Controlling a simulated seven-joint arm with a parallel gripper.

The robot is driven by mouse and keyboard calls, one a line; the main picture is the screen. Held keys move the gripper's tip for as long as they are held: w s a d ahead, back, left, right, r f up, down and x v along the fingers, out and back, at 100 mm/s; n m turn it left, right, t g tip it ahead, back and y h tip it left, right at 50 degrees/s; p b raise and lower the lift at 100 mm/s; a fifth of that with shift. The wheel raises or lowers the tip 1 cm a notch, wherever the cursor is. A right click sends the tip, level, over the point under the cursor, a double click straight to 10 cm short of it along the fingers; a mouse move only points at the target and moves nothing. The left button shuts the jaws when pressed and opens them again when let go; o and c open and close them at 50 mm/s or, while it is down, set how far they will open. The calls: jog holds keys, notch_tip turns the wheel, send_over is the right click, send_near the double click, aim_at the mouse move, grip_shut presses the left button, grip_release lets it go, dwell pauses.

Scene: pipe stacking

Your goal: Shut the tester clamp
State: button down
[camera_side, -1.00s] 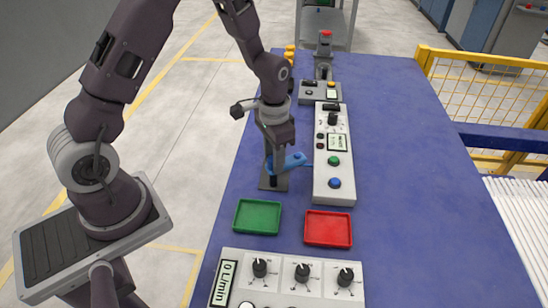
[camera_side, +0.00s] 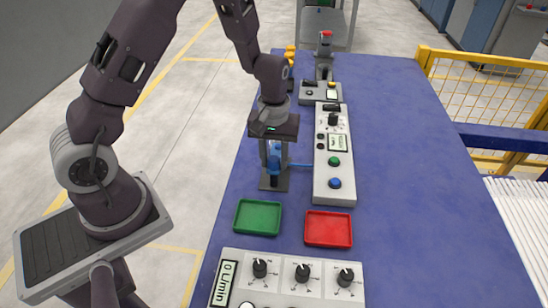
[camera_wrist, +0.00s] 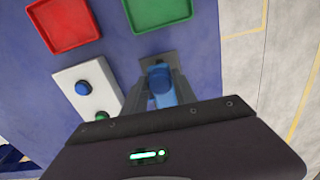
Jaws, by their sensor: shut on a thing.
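The tester clamp has a blue lever (camera_side: 274,162) on a dark base plate (camera_side: 273,184), left of the long white control box. The lever also shows in the wrist view (camera_wrist: 160,84). My gripper (camera_side: 274,158) points down over the clamp, its fingers on either side of the blue lever and shut on it. In the wrist view, my gripper (camera_wrist: 162,92) has the blue part between its two dark fingers. The fingers hide part of the clamp, so I cannot tell whether its jaw is fully closed.
The white control box (camera_side: 334,190) with a display and buttons stands close right of the clamp. A green tray (camera_side: 257,217) and a red tray (camera_side: 328,229) lie in front. A dial panel (camera_side: 300,272) is nearest the camera. The blue tabletop is clear to the right.

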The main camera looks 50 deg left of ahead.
jog(key=shift+n, duration=1.3)
jog(key=shift+n, duration=0.3)
jog(key=c, duration=1.1)
grip_release()
notch_tip(320, 180, up, 7)
jog(key=shift+r, duration=0.1)
